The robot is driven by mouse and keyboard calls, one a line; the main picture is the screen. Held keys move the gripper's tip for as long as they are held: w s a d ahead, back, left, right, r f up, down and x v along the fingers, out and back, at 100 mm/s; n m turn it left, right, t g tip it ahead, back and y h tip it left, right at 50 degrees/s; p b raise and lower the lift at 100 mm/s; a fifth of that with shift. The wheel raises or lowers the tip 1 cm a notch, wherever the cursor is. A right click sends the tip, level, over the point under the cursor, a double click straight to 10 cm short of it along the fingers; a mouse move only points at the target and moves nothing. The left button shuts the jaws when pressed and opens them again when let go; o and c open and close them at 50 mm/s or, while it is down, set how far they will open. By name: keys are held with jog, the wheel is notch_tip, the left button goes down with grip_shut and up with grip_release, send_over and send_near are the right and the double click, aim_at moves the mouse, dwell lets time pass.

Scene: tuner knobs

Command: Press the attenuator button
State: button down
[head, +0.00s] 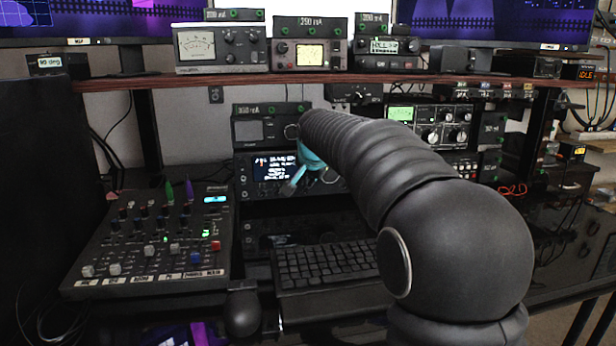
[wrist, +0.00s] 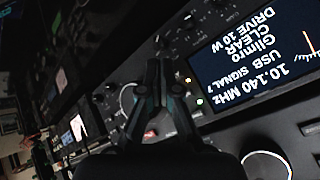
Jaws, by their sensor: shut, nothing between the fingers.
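The radio with a lit display (head: 267,168) sits under the shelf in the head view. Its display (wrist: 262,68) shows rotated in the wrist view, reading 10.140 MHz, USB, SIGNAL 7, CLEAR and DRIVE 10 W. My gripper (head: 289,188) is teal, in front of this radio, and covers part of its front. In the wrist view my gripper (wrist: 161,65) has its fingers together and empty, over the panel beside the display. Small lit buttons (wrist: 199,101) stand between fingers and display. No attenuator label is legible, so I cannot tell which button it is. Contact with the panel cannot be told.
A ringed knob (wrist: 266,166) stands below the display in the wrist view. A mixer (head: 150,245) stands at left and a keyboard (head: 325,265) lies below the radio. A wooden shelf (head: 200,82) with meters runs above. More equipment (head: 430,125) stands right of my arm.

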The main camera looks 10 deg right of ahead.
jog(key=shift+s+f+b, duration=0.1)
jog(key=shift+s+b, duration=0.45)
jog(key=shift+s, duration=0.15)
jog(key=shift+s+b, duration=0.95)
jog(key=shift+s, duration=0.85)
